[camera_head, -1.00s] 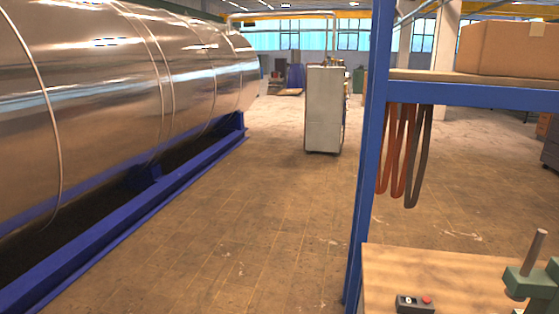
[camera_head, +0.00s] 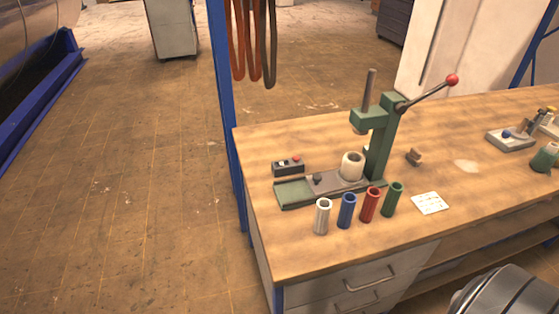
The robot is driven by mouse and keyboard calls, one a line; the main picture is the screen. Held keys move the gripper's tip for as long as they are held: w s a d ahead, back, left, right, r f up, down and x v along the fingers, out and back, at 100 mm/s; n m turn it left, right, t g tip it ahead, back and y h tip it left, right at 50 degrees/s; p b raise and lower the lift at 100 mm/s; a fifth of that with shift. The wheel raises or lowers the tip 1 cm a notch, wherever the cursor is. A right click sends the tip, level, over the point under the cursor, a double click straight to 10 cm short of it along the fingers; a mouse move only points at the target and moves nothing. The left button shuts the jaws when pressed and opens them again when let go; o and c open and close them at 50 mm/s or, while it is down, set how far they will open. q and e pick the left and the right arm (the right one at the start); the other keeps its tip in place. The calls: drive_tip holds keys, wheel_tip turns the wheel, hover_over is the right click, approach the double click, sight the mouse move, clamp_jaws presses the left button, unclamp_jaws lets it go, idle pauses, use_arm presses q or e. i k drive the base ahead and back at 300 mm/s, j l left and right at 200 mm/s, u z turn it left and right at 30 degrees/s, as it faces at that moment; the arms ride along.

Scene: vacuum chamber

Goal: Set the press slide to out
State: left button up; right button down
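A green arbor press (camera_head: 382,140) stands on the wooden workbench, with a lever ending in a red ball (camera_head: 452,80). Its low green base (camera_head: 293,192) runs out to the left. The grey press slide (camera_head: 335,182) lies on this base, with a small dark knob (camera_head: 317,179) near its left end. A cream hollow cylinder (camera_head: 352,167) stands on the slide, roughly below the ram (camera_head: 357,128). The left end of the base is bare. Neither of my grippers is in view.
White (camera_head: 322,216), blue (camera_head: 346,211), red (camera_head: 370,205) and green (camera_head: 392,199) tubes stand in front of the press. A control box (camera_head: 288,167) with a red button lies behind the base. A blue post (camera_head: 226,120) rises beside the workbench (camera_head: 300,250). Floor at left is clear.

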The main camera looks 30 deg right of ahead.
sight(338, 177)
drive_tip(key=i+z, duration=0.1)
drive_tip(key=z, duration=2)
